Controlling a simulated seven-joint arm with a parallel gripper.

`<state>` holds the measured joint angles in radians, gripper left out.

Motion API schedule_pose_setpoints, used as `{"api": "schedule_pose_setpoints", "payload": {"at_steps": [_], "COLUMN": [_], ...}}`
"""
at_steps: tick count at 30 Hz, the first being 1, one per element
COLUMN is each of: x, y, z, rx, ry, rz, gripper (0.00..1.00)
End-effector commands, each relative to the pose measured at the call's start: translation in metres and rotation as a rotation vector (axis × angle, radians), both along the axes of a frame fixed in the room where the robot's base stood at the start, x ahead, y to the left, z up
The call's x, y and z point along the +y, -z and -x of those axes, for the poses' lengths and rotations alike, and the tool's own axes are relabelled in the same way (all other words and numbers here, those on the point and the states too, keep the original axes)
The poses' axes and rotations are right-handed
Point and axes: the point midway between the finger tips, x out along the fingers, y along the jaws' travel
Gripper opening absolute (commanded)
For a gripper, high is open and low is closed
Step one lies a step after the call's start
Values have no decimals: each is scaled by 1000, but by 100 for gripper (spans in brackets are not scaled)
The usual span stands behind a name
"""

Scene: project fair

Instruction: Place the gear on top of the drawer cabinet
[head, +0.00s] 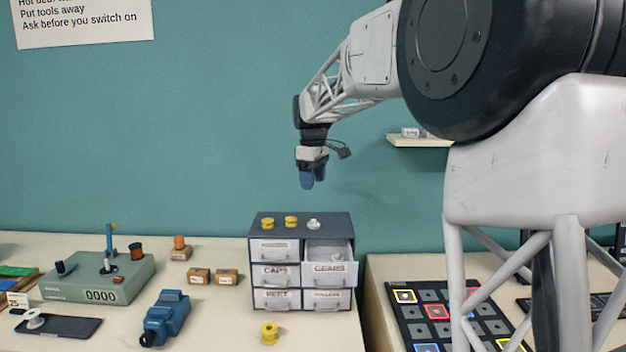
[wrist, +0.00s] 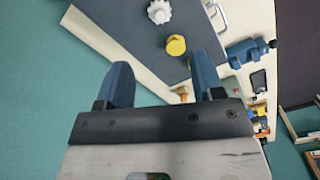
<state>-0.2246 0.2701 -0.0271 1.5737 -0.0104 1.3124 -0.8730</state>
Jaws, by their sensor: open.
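The drawer cabinet (head: 261,232) is dark grey with labelled light drawer fronts and stands at the right end of the left table. A white gear (head: 314,225) rests on its top, right of two yellow spools; the gear also shows in the wrist view (wrist: 160,11). The upper right drawer (head: 329,267), labelled GEARS, is pulled out; a small pale shape lies inside, too small to tell. My gripper (head: 312,182) hangs well above the cabinet top, pointing down. In the wrist view its blue fingers (wrist: 163,80) are apart with nothing between them.
Two yellow spools (head: 267,223) (head: 291,222) stand on the cabinet top. Another yellow spool (head: 270,333) is on the table in front. A blue tool (head: 167,318) and a green counter box (head: 98,282) stand left. A wall shelf (head: 418,141) is to the right behind my arm.

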Motion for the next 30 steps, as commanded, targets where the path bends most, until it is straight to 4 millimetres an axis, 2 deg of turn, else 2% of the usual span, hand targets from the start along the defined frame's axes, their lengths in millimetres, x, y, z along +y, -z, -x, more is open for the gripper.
{"api": "schedule_pose_setpoints", "payload": {"at_steps": [12,17,23,30], "x": [0,-4,-20,-49], "y": [0,-1,-6,-10], "z": [0,6,31,83], "rx": [0,-3,-13,-37], "ry": [1,13,68,184], "rz": [0,-1,-4,-13], "gripper": [61,61,61,61]}}
